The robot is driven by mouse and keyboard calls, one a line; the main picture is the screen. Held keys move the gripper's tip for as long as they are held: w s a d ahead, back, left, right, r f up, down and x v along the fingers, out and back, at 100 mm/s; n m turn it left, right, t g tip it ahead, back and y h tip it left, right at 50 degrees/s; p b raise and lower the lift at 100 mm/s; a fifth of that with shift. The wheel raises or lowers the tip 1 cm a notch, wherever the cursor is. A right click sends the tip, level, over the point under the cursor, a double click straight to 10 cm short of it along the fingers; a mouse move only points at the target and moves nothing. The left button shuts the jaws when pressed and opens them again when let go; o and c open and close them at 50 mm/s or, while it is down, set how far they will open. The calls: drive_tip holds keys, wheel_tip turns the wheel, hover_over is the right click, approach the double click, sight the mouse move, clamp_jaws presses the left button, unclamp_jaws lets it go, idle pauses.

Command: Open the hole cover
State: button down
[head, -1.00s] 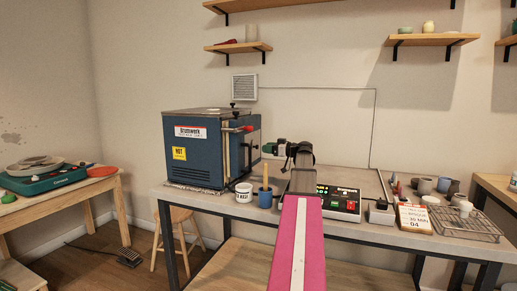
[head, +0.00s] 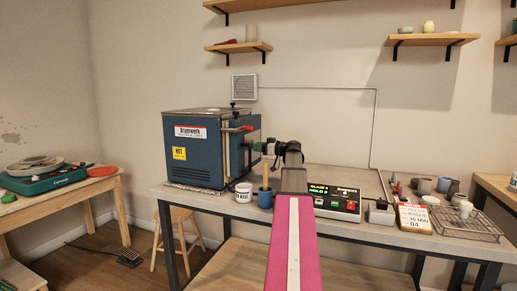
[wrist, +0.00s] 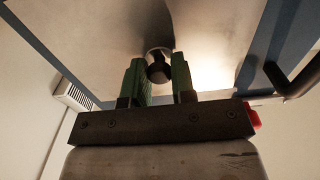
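The blue kiln (head: 192,150) stands on the left of the workbench, with a red-handled latch on its front edge. In the wrist view, a small dark round plug (wrist: 158,66) sticks out of the kiln's pale metal face; I take it to be the hole cover. My gripper (wrist: 160,72) has green fingers, one on each side of the plug, with a gap between them. The plug's near end lies between the fingertips; I cannot tell if either finger touches it. In the head view, my gripper (head: 258,148) is at the kiln's right side, and the plug is hidden.
A white mug (head: 243,192) and a blue cup (head: 265,199) with a tool stand at the bench's front edge. A controller box (head: 337,203) is right of my arm. In the wrist view, a dark curved handle (wrist: 292,80) sticks out at the right.

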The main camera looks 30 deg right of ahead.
sight(250, 142)
drive_tip(key=shift+s+a+r+m, duration=0.3)
drive_tip(key=shift+r+m, duration=0.1)
drive_tip(key=shift+m, duration=2.45)
drive_tip(key=shift+s+a+r+m, duration=0.25)
drive_tip(key=shift+a+r+m, duration=0.1)
drive_tip(key=shift+m, duration=2.45)
drive_tip(key=shift+s+a+r+m, duration=0.3)
drive_tip(key=shift+r+m, duration=0.1)
drive_tip(key=shift+m, duration=2.45)
drive_tip(key=c, duration=1)
unclamp_jaws()
drive_tip(key=shift+d, duration=0.1)
